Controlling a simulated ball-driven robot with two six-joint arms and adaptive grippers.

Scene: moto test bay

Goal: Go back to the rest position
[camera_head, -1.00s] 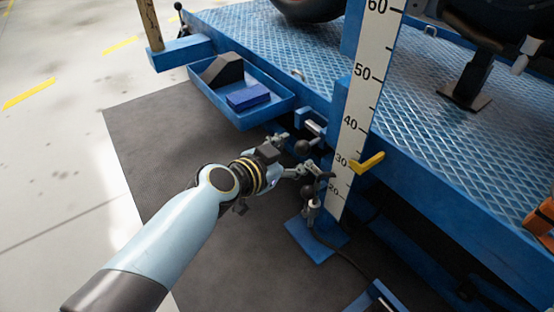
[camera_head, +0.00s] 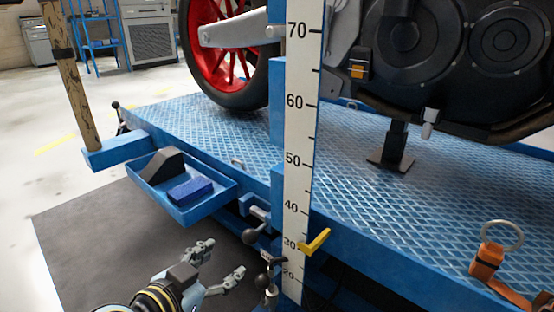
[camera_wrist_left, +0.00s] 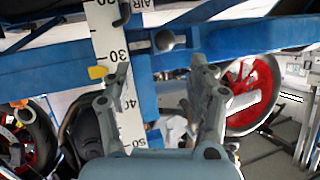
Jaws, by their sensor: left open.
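My left gripper (camera_head: 222,266) is at the bottom of the head view, in front of the lift table's near side. Its two fingers are spread apart with nothing between them. In the left wrist view the open fingers (camera_wrist_left: 160,90) frame the blue lift and the white height scale (camera_wrist_left: 108,45). In the head view the scale (camera_head: 299,130) stands upright just right of the gripper, with a yellow pointer (camera_head: 314,242) near the 30 mark. A black ball-ended lever (camera_head: 250,236) is close to the right of the fingers. My right gripper is not in view.
The blue lift table (camera_head: 235,140) carries a motorcycle with a red wheel (camera_head: 232,50). A blue tray (camera_head: 218,206) with a dark wedge (camera_head: 157,166) and a blue block (camera_head: 190,190) sticks out from its side. An orange strap (camera_head: 488,262) lies at the right. The dark mat (camera_head: 80,240) at left is clear.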

